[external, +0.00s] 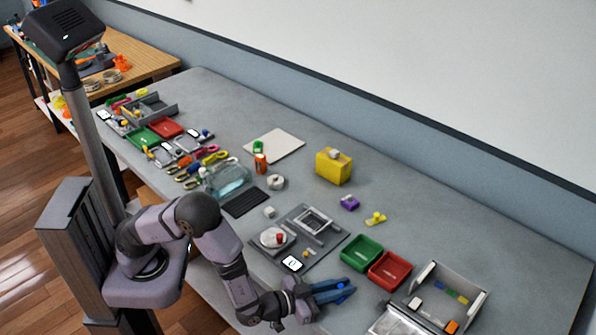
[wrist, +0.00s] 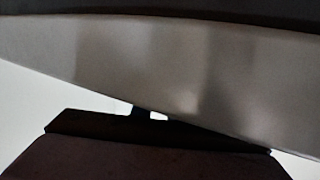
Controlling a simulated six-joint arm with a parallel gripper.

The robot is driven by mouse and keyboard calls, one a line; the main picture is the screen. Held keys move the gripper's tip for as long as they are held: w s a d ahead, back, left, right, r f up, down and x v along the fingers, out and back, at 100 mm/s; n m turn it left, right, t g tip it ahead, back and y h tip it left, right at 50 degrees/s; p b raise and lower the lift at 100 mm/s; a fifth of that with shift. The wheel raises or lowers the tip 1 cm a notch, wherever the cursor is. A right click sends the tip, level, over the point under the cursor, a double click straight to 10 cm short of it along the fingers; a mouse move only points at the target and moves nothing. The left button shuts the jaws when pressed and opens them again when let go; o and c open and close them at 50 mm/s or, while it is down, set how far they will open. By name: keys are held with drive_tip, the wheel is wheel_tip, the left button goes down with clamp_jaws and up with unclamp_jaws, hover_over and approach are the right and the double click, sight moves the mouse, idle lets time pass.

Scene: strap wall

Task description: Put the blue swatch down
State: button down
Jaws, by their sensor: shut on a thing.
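My gripper (external: 345,290) is in the external view at the front edge of the table, right of the grey fixture. Its dark blue fingers are shut on a small bright blue piece, the blue swatch (external: 341,286), mostly hidden between them. It appears held above the table; the exact height is unclear. In the wrist view a blurred grey-brown surface fills the upper part and a dark shape the lower part. I cannot make out the swatch there.
A green tray (external: 361,253) and a red tray (external: 389,270) lie just behind my gripper. A grey box (external: 474,301) with small coloured pieces stands to the right. A grey fixture (external: 330,254) lies to the left. The table behind the trays is mostly clear.

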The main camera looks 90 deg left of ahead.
drive_tip(key=c, duration=1.7)
unclamp_jaws()
drive_tip(key=shift+r, duration=0.15)
drive_tip(key=b+v, duration=0.1)
drive_tip(key=v, duration=1.1)
drive_tip(key=shift+w+d, duration=0.1)
drive_tip(key=shift+w, duration=0.05)
